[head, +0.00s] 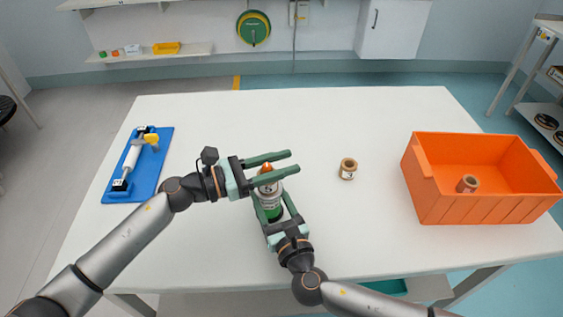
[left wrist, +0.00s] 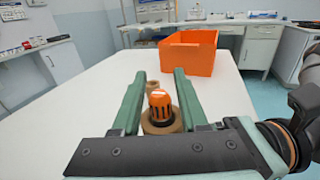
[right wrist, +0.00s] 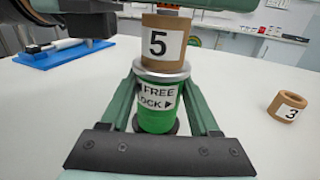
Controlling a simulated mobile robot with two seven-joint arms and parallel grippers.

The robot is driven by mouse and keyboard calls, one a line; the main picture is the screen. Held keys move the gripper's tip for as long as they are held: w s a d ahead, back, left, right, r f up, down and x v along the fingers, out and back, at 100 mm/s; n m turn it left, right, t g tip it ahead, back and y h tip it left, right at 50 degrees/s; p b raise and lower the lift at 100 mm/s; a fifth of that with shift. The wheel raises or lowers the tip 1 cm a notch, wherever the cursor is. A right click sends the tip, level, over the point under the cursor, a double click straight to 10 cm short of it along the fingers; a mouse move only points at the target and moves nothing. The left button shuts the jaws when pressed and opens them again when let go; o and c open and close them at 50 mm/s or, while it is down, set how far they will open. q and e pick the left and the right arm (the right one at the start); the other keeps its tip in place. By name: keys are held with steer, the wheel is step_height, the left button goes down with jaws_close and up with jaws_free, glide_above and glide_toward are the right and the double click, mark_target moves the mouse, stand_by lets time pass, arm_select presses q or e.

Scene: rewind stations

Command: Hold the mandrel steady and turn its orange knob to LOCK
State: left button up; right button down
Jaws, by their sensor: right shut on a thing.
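The mandrel stands upright on the white table, with a green body (right wrist: 157,118), a silver flange and a label reading FREE and LOCK. A brown core marked 5 (right wrist: 163,45) sits on it above the flange. Its orange knob (left wrist: 160,103) is on top and also shows in the head view (head: 266,168). My left gripper (head: 292,162) is open, its fingers on either side of the knob with gaps in the left wrist view. My right gripper (head: 268,194) is shut on the mandrel's green body. The knob's pointer cannot be made out.
A loose core marked 3 (head: 348,169) stands to the right on the table (head: 320,115). An orange crate (head: 465,211) at the right holds another core (head: 467,184). A blue board (head: 163,168) with a white-and-yellow device lies at the left. The table's back middle is clear.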

arm_select(q)
jaws_close()
steer(key=shift+w+f+n+t+y, duration=0.1)
steer(key=shift+w+n+t+y, duration=0.05)
steer(key=shift+n+t+y, duration=0.55)
steer(key=shift+w+a+n+t+y, duration=0.15)
steer(key=shift+n+t, duration=0.1)
steer(key=shift+t, duration=0.3)
steer(key=shift+w+d+n+t+y, duration=0.15)
steer(key=shift+n+t, duration=0.1)
steer(key=shift+t, duration=0.3)
steer(key=shift+w+a+r+n+t+y, duration=0.1)
steer(key=shift+w+a+n+t+y, duration=0.15)
steer(key=shift+n+t+y, duration=1.3)
steer(key=shift+w+a+r+n+t+y, duration=0.1)
steer(key=shift+w+a+n+t+y, duration=0.15)
steer(key=shift+n+t+y, duration=1.25)
steer(key=shift+w+a+n+t+y, duration=0.15)
steer(key=shift+a+n+t+y, duration=0.15)
steer(key=shift+n+t+y, duration=1.25)
steer(key=shift+g+y, duration=0.4)
steer(key=shift+g, duration=0.2)
steer(key=shift+o, duration=1.1)
jaws_free()
steer(key=shift+m, duration=0.3)
steer(key=shift+f, duration=0.1)
